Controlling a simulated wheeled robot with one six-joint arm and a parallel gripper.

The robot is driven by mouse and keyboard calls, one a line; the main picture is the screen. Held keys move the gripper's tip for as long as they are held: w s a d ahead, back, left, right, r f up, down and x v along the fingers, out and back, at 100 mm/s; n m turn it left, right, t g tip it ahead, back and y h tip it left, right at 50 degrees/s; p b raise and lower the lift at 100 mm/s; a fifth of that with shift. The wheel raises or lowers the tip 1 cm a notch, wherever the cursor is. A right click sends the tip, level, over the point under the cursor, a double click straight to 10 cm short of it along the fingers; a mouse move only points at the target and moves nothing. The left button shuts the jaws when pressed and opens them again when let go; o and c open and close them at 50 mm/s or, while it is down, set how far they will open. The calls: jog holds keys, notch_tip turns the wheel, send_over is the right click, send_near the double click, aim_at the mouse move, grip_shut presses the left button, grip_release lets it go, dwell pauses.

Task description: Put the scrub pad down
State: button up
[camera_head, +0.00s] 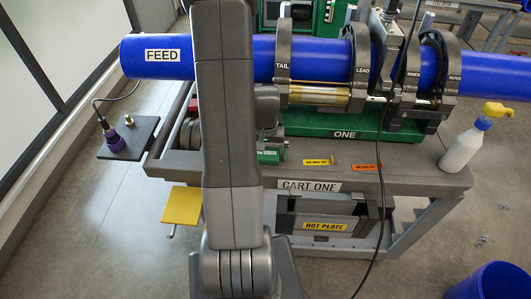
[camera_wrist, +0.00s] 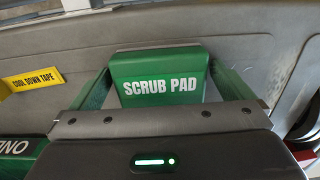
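The scrub pad (camera_wrist: 160,88), a green block with white lettering, is in the middle of the wrist view. In the head view my arm hides the gripper's fingertips. A small green block (camera_head: 269,157) shows there beside my arm on the cart top; I cannot tell whether it is the pad.
The cart top (camera_head: 420,179) carries a green fusion machine (camera_head: 345,122) with blue pipe (camera_head: 160,56) clamped across it. A spray bottle (camera_head: 466,145) stands at the right end. A yellow cool-down-tape label (camera_wrist: 33,80) is at left in the wrist view. A black cable hangs down the cart's front.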

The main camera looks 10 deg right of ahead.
aim_at(266, 153)
notch_tip(266, 153, up, 12)
jog(key=shift+r, duration=0.2)
dwell(0.5)
dwell(0.4)
notch_tip(266, 153, down, 13)
jog(key=shift+r, duration=0.45)
jog(key=shift+r, duration=0.1)
dwell(0.4)
